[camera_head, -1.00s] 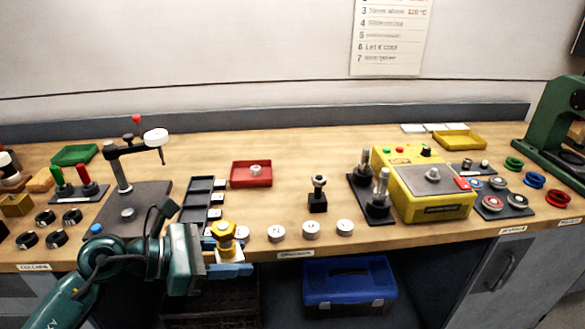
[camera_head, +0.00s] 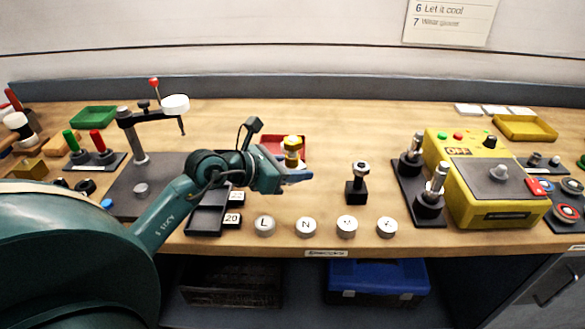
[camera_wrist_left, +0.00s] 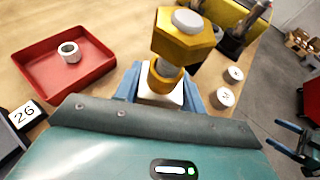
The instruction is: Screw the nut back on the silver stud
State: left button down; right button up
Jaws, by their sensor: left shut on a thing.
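My left gripper (camera_head: 298,176) is shut on a gold hex-topped piece (camera_head: 292,146). In the left wrist view, the piece (camera_wrist_left: 184,38) has a silver round end in its hex top, a grey shaft and a gold collar over a white block between the blue fingers. It is held upright, above the bench in front of the red tray. A silver ring-like nut (camera_wrist_left: 69,51) lies in that tray. Silver studs (camera_head: 436,180) stand on black bases beside the yellow box. Blue prongs at the wrist view's right edge look like my right gripper (camera_wrist_left: 287,138), spread apart.
The red tray (camera_wrist_left: 100,62) is partly hidden by my arm in the head view. A black block with a silver top (camera_head: 359,186) stands right of the gripper. Several white lettered discs (camera_head: 306,227) line the front edge. The yellow box (camera_head: 500,212) stands farther right.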

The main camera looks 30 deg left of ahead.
aim_at(292, 194)
pick_arm(q)
jog(key=shift+w+a+f+n+y, duration=0.1)
jog(key=shift+w+a+n+y, duration=0.25)
jog(key=shift+a, duration=0.15)
jog(key=shift+f+b, duration=0.95)
jog(key=shift+f, duration=0.05)
jog(key=shift+f+b, duration=0.7)
jog(key=shift+f, duration=0.1)
jog(key=shift+f+b, duration=0.75)
jog(key=shift+f, duration=0.2)
pick_arm(e)
jog(key=shift+w+a+f+m+t+y, duration=0.15)
jog(key=shift+a+f, duration=0.1)
jog(key=shift+f, duration=0.25)
jog(key=shift+w+a+f+m+t+y, duration=0.1)
jog(key=shift+a+f+m+t+y, duration=0.1)
jog(key=shift+f, duration=0.3)
pick_arm(q)
jog(key=c, duration=1.3)
grip_release()
jog(key=o, duration=0.5)
jog(key=shift+o, duration=0.2)
pick_arm(e)
jog(key=shift+s+f, duration=0.15)
jog(key=shift+f, duration=0.05)
